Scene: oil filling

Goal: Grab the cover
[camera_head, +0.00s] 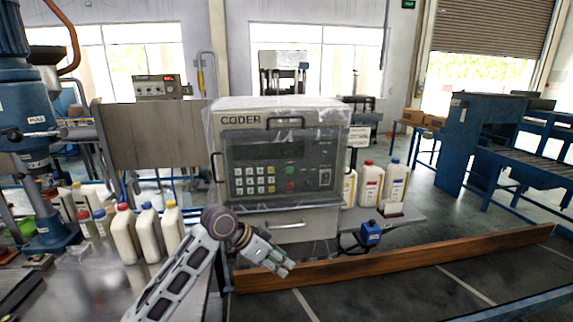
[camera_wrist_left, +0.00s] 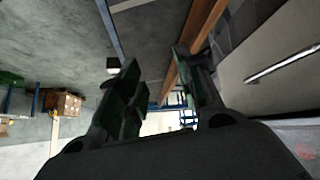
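The grey CODER machine (camera_head: 300,104) stands in the middle of the head view. A clear, shiny cover (camera_head: 325,150) lies over its front, with a dark screen and keypad behind. A dark handle (camera_head: 285,122) is at the top of the front, and another handle (camera_head: 215,167) is at its left side. My left gripper (camera_head: 284,268) is below and in front of the machine, apart from the cover. The left wrist view shows its two fingers (camera_wrist_left: 158,62) spread with nothing between them. My right gripper is not in view.
Several white bottles (camera_head: 148,232) with red, blue and yellow caps stand left of the machine, and more bottles (camera_head: 370,184) stand right of it. A brown wooden rail (camera_head: 400,258) runs below the gripper. A small blue device (camera_head: 370,234) sits at the right. A drawer handle (camera_head: 278,226) sticks out below.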

